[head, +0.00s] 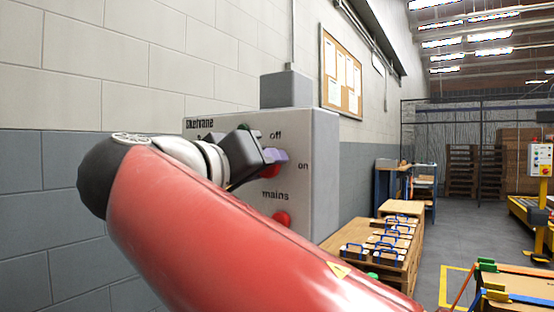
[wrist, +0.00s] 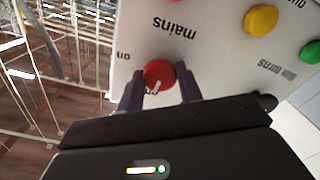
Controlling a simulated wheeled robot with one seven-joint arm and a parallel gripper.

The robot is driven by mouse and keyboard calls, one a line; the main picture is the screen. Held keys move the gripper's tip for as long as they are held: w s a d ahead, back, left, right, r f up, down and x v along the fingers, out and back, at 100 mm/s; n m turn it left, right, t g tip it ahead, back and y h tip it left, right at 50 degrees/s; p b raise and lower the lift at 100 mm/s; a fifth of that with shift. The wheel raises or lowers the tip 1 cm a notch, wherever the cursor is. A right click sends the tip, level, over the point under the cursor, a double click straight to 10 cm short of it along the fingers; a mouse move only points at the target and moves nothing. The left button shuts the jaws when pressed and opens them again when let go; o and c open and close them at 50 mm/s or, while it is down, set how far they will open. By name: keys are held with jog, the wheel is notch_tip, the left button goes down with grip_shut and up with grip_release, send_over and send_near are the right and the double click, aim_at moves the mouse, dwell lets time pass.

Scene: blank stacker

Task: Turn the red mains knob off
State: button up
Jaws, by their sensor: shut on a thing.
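The red mains knob (wrist: 158,73) is on the front of a light grey control box. In the wrist view the panel appears upside down, with "mains" beyond the knob, "on" at its left and a partly hidden label near the fingers. A white pointer mark on the knob points down towards that partly hidden label. My gripper (wrist: 160,88) has its two dark purple fingers on either side of the knob, shut on it. In the head view my gripper (head: 274,160) covers most of the red knob (head: 270,171), just below "off" and left of "on".
A yellow button (wrist: 261,20) and a green button (wrist: 311,52) are on the same panel. A red button (head: 282,218) sits below "mains" on the control box (head: 325,170). A wooden bench (head: 401,207) with blue-handled items stands to the right, with open floor beyond.

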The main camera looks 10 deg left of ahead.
jog(key=shift+n, duration=0.4)
jog(key=o, duration=1)
jog(key=v, duration=0.7)
jog(key=shift+s+a, duration=0.2)
jog(key=shift+s, duration=0.2)
